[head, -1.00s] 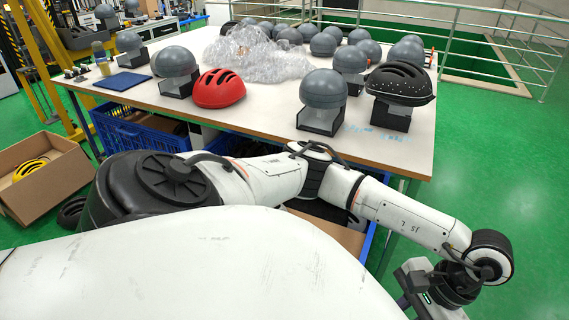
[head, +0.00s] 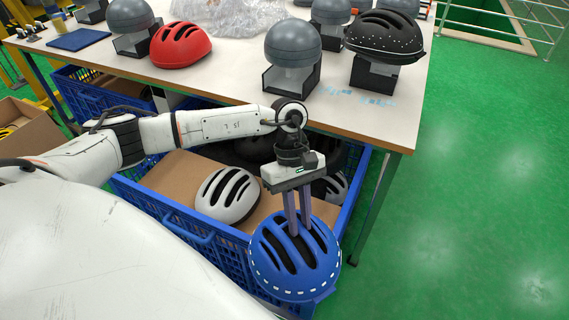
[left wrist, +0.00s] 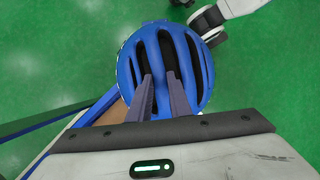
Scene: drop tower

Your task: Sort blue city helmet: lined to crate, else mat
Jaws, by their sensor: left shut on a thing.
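The blue city helmet (head: 294,262) hangs from my left gripper (head: 296,228), which is shut on it at the vents. It is held in front of the front right part of the blue crate (head: 215,262), overlapping its rim in the head view. In the left wrist view the blue helmet (left wrist: 163,65) shows its outer shell, with the fingers (left wrist: 160,98) in its vents. Its inside is hidden, so I cannot tell if it is lined. The blue mat (head: 78,39) lies at the table's far left. My right gripper is not in view.
The crate holds a white helmet (head: 228,194), dark helmets and cardboard. The table (head: 225,83) above it carries a red helmet (head: 181,45), a black dotted helmet (head: 384,36) and grey head forms (head: 293,54). Green floor at the right is clear.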

